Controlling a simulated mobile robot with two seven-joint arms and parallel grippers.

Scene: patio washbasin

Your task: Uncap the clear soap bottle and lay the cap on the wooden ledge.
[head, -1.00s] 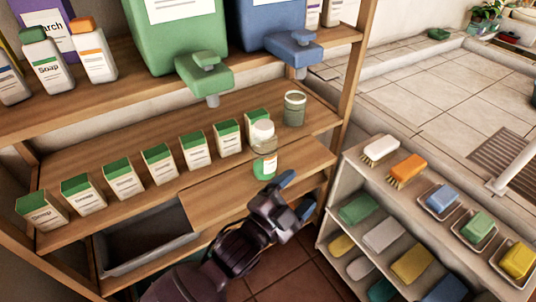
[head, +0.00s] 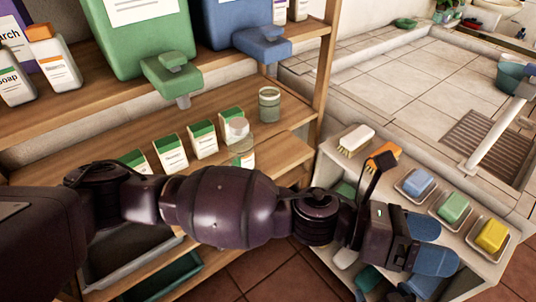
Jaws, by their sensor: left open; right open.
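A greenish glass jar (head: 269,105) stands behind and right of the bottle. Several green-topped soap boxes (head: 203,140) line up to its left. Large green (head: 160,40) and blue (head: 225,22) dispensers sit above. The low rack (head: 325,150) at right holds brushes and soap dishes.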

